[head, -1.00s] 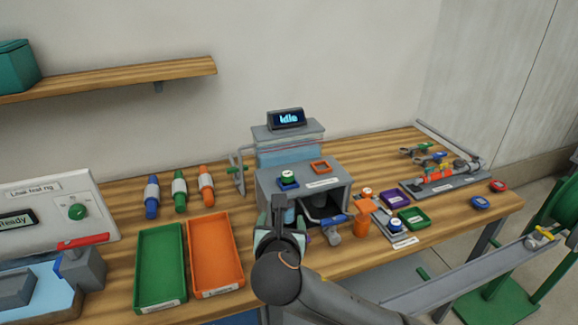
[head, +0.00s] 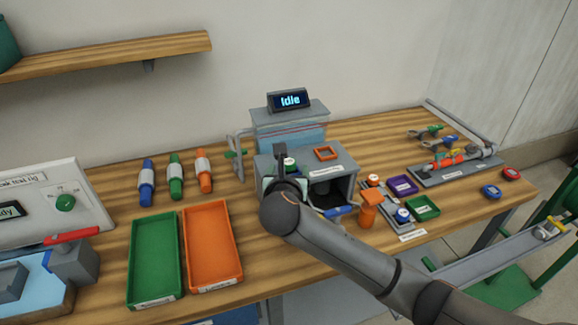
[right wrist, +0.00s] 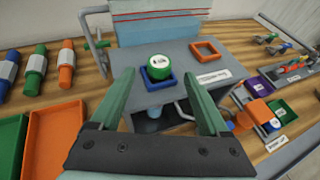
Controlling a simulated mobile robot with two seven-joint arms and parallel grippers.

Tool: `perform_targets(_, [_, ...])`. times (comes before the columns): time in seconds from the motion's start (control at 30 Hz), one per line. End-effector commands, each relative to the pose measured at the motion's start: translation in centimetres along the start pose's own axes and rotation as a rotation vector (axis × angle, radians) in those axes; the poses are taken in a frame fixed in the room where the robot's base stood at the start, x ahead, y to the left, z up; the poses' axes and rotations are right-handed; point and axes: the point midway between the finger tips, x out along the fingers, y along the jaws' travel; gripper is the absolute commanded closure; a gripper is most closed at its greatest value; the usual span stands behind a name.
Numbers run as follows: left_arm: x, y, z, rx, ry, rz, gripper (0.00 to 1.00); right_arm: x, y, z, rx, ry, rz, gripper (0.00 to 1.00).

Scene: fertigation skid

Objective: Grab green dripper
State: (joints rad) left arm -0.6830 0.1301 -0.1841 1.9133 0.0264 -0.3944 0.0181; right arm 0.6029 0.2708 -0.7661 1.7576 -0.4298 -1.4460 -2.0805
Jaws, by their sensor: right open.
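The green dripper (right wrist: 160,67) is a short round green piece with a white labelled top. It sits in a square blue holder (right wrist: 159,84) on top of the grey box (right wrist: 190,72). In the head view the dripper (head: 290,163) shows only partly behind my right gripper (head: 284,178). In the right wrist view my right gripper (right wrist: 158,86) is open and empty, its two green fingers either side of the holder in the picture, with the dripper ahead between their tips. I cannot tell the gap. My left gripper is not in view.
An empty orange square holder (head: 326,153) is on the same box. A blue tank with an "Idle" display (head: 290,101) stands behind. Green (head: 133,262) and orange (head: 188,247) trays lie to the left. An orange-topped piece (head: 367,210) stands to the right.

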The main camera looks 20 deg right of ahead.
Motion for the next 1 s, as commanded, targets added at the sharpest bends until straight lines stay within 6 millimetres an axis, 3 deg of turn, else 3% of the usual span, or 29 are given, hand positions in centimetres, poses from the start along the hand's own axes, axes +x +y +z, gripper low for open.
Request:
perform_targets(0.4, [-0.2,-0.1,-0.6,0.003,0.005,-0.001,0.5,4.6,0.1,0.4,0.001,0.001,-0.001,0.21])
perform_targets(0.7, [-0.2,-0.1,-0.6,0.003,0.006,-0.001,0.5,5.1,0.1,0.4,0.001,0.0,0.001,0.21])
perform_targets(1.0, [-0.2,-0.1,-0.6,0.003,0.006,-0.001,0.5,5.0,0.1,0.4,0.001,0.0,0.001,0.53])
